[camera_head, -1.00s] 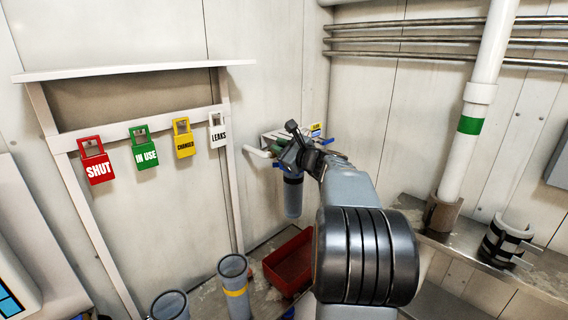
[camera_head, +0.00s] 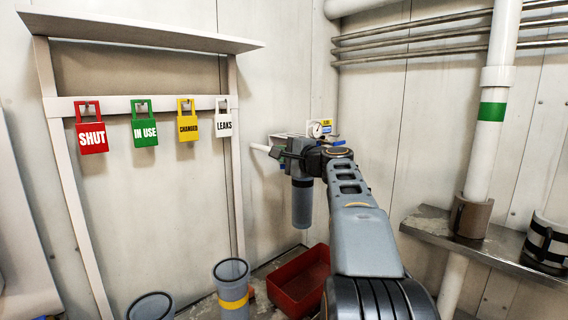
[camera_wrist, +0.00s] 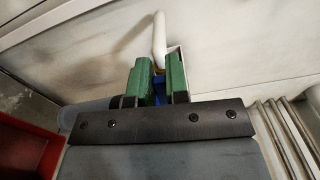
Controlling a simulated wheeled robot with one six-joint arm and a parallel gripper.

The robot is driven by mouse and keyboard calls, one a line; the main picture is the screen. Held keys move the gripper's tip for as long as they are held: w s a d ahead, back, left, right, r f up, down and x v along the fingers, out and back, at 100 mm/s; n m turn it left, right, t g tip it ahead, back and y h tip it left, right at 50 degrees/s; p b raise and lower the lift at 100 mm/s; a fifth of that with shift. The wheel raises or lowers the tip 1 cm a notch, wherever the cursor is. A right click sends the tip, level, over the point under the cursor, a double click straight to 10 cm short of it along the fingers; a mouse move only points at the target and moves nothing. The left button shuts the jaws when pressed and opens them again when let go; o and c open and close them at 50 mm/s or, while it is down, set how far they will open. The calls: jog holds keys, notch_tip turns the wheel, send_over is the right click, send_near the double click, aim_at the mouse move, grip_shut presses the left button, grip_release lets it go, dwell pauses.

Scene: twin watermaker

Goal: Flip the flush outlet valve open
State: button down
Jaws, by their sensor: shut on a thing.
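My gripper (camera_wrist: 159,72) is at the wall-mounted filter unit, its two green finger pads closed on a small blue valve handle (camera_wrist: 160,91). Only part of the handle shows between the pads. A white outlet pipe (camera_wrist: 159,38) rises just beyond the fingertips in the wrist view. In the head view the white pipe (camera_head: 261,148) sticks out left of the unit. My gripper (camera_head: 284,155) and wrist cover most of the valve there, so I cannot tell the handle's angle.
A grey filter housing (camera_head: 302,204) hangs under the unit, with a gauge (camera_head: 317,130) above. A red bin (camera_head: 300,282) sits below. Tags hang on the left rack, including a white LEAKS tag (camera_head: 223,122). A metal shelf (camera_head: 480,248) is on the right.

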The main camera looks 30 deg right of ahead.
jog(key=shift+f+n+b, duration=0.4)
jog(key=shift+n+b, duration=0.1)
jog(key=shift+b, duration=0.1)
jog(key=c, duration=1.4)
grip_release()
jog(key=s+d, duration=0.2)
jog(key=s, duration=1.1)
jog(key=shift+s+d, duration=0.2)
jog(key=shift+s, duration=0.1)
